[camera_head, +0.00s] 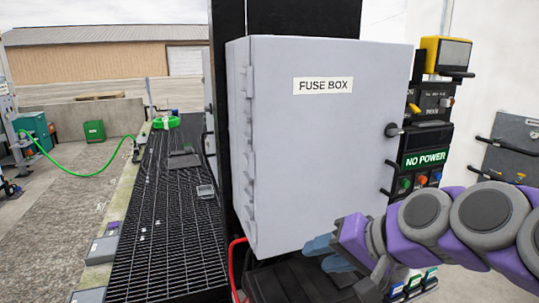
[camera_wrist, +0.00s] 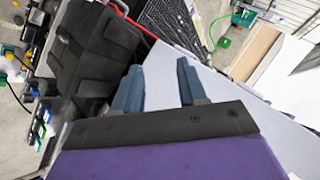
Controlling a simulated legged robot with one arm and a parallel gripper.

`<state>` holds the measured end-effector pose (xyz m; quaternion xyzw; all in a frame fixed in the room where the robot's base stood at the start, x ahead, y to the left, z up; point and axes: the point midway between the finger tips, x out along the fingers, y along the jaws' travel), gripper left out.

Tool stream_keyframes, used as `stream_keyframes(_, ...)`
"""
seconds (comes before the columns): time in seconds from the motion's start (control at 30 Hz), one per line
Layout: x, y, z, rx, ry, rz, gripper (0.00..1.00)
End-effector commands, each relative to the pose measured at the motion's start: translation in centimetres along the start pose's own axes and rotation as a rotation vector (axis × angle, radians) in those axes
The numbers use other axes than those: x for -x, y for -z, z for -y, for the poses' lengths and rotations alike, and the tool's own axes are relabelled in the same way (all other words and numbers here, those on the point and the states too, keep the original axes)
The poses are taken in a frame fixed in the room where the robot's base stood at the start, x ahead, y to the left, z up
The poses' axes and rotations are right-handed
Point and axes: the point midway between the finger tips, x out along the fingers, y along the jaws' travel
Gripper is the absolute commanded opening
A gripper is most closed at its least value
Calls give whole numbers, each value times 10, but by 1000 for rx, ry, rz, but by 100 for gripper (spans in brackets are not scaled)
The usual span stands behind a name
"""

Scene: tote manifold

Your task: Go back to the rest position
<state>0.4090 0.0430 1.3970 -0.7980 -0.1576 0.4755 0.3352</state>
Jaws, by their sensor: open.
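My gripper (camera_head: 326,252) is at the lower right in the head view, just below the lower right part of the grey fuse box (camera_head: 310,150). Its blue fingers stand apart with nothing between them. In the wrist view my gripper (camera_wrist: 157,85) shows its two fingers apart, with a light grey surface behind them. The fuse box door, labelled "FUSE BOX", looks shut. I cannot tell whether the fingers touch anything. My purple and grey arm reaches in from the right edge.
A panel marked "NO POWER" (camera_head: 426,159) with buttons and handles stands right of the fuse box. A black case (camera_wrist: 95,50) lies beneath the box. A black grated walkway (camera_head: 165,235) runs along the left.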

Motion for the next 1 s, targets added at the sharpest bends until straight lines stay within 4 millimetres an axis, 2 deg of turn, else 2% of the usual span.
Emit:
stream_keyframes(0.03,-14,-32,-11,46,-74,68,42)
stream_keyframes(0.17,-34,-108,-53,144,-277,236,42)
stream_keyframes(0.2,-36,-131,-70,165,-341,293,42)
stream_keyframes(0.3,-32,-179,-112,202,-487,409,42)
stream_keyframes(0.4,-19,-217,-149,211,-608,509,42)
stream_keyframes(0.5,-7,-241,-173,210,-688,574,42)
stream_keyframes(0.6,2,-255,-187,205,-734,611,42)
stream_keyframes(1.0,4,-259,-191,204,-747,623,42)
